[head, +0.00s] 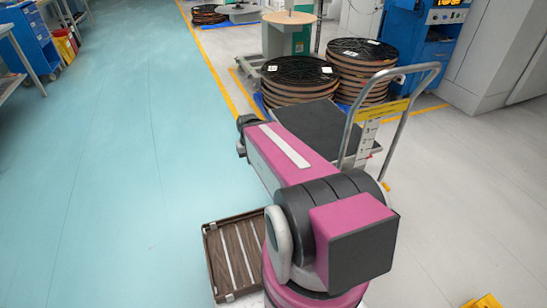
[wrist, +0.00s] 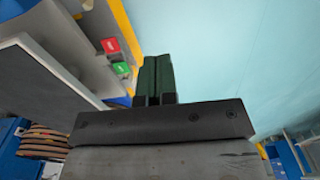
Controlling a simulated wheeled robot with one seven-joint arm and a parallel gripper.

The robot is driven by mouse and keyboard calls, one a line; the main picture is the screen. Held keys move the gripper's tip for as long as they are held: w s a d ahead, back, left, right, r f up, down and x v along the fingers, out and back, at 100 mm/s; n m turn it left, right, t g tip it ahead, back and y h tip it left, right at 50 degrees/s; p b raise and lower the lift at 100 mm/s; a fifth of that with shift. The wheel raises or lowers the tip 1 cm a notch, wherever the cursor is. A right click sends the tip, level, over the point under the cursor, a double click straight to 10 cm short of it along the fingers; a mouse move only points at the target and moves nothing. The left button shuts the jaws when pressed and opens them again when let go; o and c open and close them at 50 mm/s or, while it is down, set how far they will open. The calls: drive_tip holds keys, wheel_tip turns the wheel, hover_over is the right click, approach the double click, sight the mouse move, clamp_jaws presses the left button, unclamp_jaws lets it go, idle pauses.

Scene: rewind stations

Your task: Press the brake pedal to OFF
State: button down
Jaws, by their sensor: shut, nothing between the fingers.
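My gripper (wrist: 154,75) is shut and empty; its two dark green fingers lie together in the wrist view. The fingers appear close to the green pedal, with no clear contact. The cart (head: 312,130) has a dark deck and a metal push handle; its deck also shows in the wrist view (wrist: 45,85). In the head view my arm hides the pedals and fingertips.
Stacks of reels (head: 298,80) stand behind the cart, near a blue cabinet (head: 425,35). A brown slatted crate (head: 232,258) is beside my arm's base. A yellow line (head: 215,55) borders the teal floor (head: 125,140), which is mostly clear to the left.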

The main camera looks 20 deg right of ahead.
drive_tip(key=w+d+f+t, duration=0.2)
drive_tip(key=w+d+f, duration=0.7)
drive_tip(key=w+d, duration=0.2)
drive_tip(key=w+d+f+t, duration=0.2)
drive_tip(key=w+d+f, duration=0.8)
drive_tip(key=w, duration=0.6)
drive_tip(key=shift+w+d, duration=0.25)
drive_tip(key=shift+d, duration=0.25)
drive_tip(key=shift+f, duration=0.1)
drive_tip(key=x, duration=1.3)
drive_tip(key=shift+s+a+f, duration=0.1)
drive_tip(key=shift+f, duration=0.45)
drive_tip(key=shift+w+f+g, duration=0.2)
drive_tip(key=shift+w+g, duration=0.1)
